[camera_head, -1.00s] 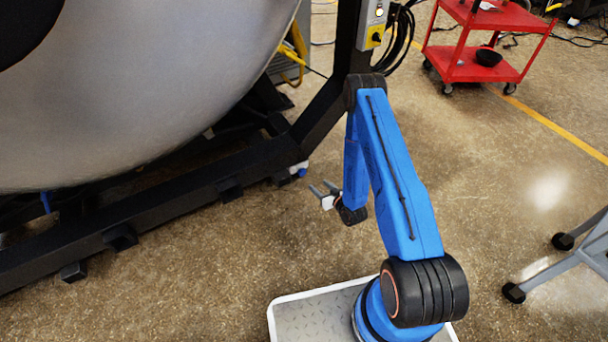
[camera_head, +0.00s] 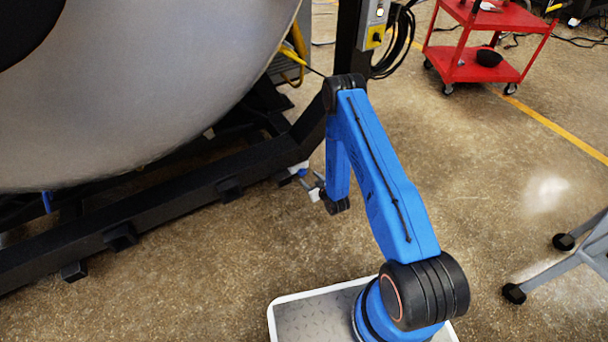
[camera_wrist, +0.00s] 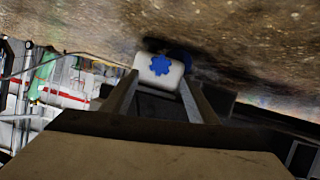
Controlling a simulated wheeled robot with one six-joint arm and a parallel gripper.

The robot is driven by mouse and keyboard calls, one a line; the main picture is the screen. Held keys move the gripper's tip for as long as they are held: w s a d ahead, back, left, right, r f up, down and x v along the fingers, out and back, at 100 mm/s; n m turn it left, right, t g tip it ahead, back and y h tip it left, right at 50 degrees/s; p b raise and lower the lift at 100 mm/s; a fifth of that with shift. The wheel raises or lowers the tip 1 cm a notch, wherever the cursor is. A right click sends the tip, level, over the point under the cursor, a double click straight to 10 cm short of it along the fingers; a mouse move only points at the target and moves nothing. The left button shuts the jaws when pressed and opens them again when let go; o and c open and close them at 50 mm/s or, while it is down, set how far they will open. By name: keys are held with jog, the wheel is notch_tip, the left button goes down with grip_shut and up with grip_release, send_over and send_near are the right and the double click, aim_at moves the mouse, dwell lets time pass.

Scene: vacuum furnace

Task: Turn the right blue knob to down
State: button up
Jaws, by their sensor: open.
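The right blue knob is a small blue lobed wheel on a white block. In the wrist view the knob (camera_wrist: 160,65) faces me, ahead of and between my fingertips. In the head view the white block with blue on it (camera_head: 300,169) is low at the end of the black frame, small and partly unclear. My gripper (camera_head: 311,180) is low, just to the right of and below that block. In the wrist view my gripper (camera_wrist: 159,82) is open, its two fingers pointing toward the block with nothing held. I cannot tell whether the fingertips touch the block.
The black frame (camera_head: 180,195) under the big silver vessel (camera_head: 150,90) runs along the left. A black post (camera_head: 346,45) stands behind my arm. Another blue part (camera_head: 46,202) hangs at far left. A red cart (camera_head: 485,65) is at the back right. Floor between is clear.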

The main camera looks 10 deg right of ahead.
aim_at(303, 173)
jog(key=x, duration=0.7)
jog(key=shift+w+f, duration=0.1)
jog(key=shift+w, duration=0.05)
jog(key=c, duration=1.1)
